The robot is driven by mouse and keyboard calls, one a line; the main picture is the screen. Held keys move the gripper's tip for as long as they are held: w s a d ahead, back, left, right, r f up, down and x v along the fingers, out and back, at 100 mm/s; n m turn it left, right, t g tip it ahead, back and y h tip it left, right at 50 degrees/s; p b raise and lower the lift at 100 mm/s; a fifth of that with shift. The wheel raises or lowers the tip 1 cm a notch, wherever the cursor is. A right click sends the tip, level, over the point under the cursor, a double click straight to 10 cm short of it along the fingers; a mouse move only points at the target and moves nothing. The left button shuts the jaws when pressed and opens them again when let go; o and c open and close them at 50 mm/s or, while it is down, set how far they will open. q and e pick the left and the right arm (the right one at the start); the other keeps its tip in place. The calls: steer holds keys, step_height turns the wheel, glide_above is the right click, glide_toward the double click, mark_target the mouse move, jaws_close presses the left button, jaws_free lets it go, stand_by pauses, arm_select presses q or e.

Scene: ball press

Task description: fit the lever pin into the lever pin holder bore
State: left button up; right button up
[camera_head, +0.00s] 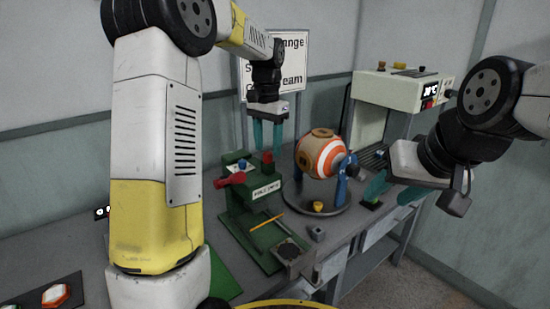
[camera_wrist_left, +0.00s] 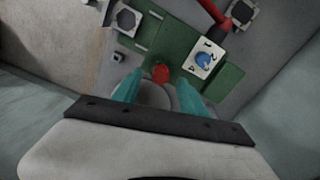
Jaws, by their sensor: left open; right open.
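A green press (camera_head: 263,197) stands on the bench, with a red lever (camera_head: 230,180) and a blue knob (camera_head: 242,164) at its upper left. A small red-topped piece (camera_head: 267,157), which may be the lever pin, shows at the top of the press. In the left wrist view the red top (camera_wrist_left: 161,73) lies between the fingertips. My left gripper (camera_head: 266,148) is open, pointing down just above it, not closed on it. The holder bore cannot be made out. My right gripper (camera_head: 393,190) is open and empty, right of the ball stand.
An orange and white ball (camera_head: 319,154) sits in a blue stand on a round base, close right of the press. A yellow rod (camera_head: 267,222) lies across the press base. A cream machine (camera_head: 400,90) stands behind. Small grey blocks (camera_head: 316,233) lie near the bench's front edge.

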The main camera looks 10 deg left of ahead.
arm_select(q)
step_height(320, 180, down, 2)
steer(key=shift+c, duration=0.2)
jaws_close()
